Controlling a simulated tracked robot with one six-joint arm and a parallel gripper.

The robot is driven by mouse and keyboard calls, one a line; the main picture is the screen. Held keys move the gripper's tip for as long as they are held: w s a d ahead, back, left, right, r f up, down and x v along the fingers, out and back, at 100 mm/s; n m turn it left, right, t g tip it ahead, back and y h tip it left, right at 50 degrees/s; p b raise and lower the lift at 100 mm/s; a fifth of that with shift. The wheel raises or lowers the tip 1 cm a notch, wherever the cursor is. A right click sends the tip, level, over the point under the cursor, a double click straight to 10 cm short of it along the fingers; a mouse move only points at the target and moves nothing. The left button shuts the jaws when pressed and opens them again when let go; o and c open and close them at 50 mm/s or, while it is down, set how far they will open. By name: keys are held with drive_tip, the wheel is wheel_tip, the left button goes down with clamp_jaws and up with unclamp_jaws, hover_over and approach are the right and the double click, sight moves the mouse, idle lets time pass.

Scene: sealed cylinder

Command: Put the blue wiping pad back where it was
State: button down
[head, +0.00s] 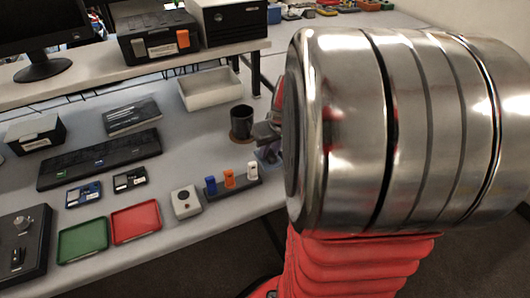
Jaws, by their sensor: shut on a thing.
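My gripper (267,132) shows only in part at the left edge of my large silver arm link, which hides most of it. It is over the right part of the desk, just right of the dark mug. A small patch of blue, apparently the blue wiping pad (268,156), shows at the lower end of the gripper. The gripper is shut on it. Most of the pad is hidden, and I cannot tell whether it touches the desk.
A dark mug (241,122) stands close left of the gripper. A rack (240,187) with blue, orange and white pieces is in front. A white button box (186,201), red tray (136,222) and green tray (83,240) lie farther left. A pale bin (210,88) stands behind.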

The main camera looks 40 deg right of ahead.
sight(271, 154)
drive_tip(key=shift+f, duration=1.55)
drive_tip(key=c, duration=1.5)
unclamp_jaws()
drive_tip(key=shift+f, duration=0.1)
drive_tip(key=shift+c, duration=0.2)
drive_tip(key=v, duration=1.2)
drive_tip(key=shift+a, duration=0.2)
